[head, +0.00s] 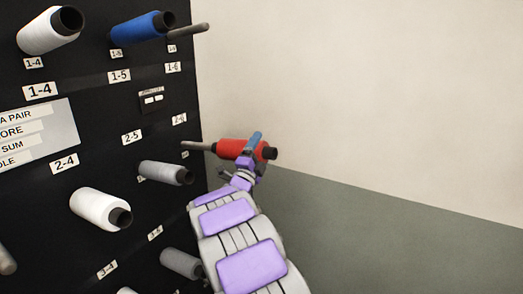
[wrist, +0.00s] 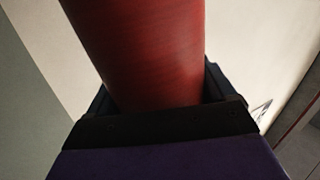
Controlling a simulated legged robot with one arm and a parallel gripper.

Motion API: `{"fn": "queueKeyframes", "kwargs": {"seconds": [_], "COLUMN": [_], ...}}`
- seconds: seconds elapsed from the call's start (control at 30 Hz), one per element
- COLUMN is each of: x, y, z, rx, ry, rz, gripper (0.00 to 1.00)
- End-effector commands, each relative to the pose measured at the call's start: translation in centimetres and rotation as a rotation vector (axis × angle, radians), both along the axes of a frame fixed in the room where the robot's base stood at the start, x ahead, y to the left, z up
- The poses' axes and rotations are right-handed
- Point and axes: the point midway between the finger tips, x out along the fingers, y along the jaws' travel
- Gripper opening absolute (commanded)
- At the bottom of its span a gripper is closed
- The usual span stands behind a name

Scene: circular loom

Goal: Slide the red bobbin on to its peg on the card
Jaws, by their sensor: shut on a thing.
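The red bobbin (head: 229,148) is in my gripper (head: 253,150) in the head view, lying roughly level with its dark end to the right. It fills the upper middle of the wrist view (wrist: 145,50), between the jaws. My gripper is shut on it. A bare grey peg (head: 196,146) sticks out of the black card (head: 90,160) just left of the bobbin. The peg's tip appears to meet the bobbin's left end; I cannot tell whether it is inside the bobbin or only in line with it.
A blue bobbin (head: 140,29) and an empty peg (head: 188,31) are above. A grey bobbin (head: 166,173) sits on the card below left, close to my arm. White bobbins (head: 100,209) (head: 50,30) are further left. The space right of the card is free before a plain wall.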

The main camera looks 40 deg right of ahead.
Motion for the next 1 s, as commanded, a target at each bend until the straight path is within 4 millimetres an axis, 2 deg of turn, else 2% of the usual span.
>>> {"fn": "queueKeyframes", "kwargs": {"seconds": [1.0], "x": [3.8], "y": [1.6], "z": [-0.5], "rx": [0.000], "ry": [-0.002], "rz": [0.000], "gripper": [0.11]}}
